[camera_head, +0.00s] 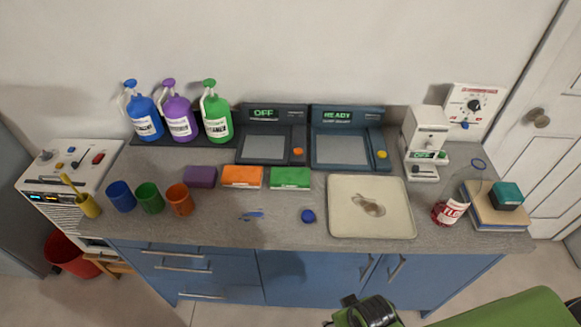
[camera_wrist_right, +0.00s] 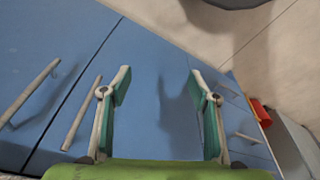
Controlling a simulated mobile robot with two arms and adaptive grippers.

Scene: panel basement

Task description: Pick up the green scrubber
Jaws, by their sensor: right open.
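Part of my right arm shows at the bottom of the head view, in front of the counter and below the scrubber. The scrubber is not in the wrist view. My left gripper is not in view.
A cream tray (camera_head: 345,222) with a brownish stain is right of the scrubber. Blue, green and orange cups (camera_head: 179,199) stand left.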

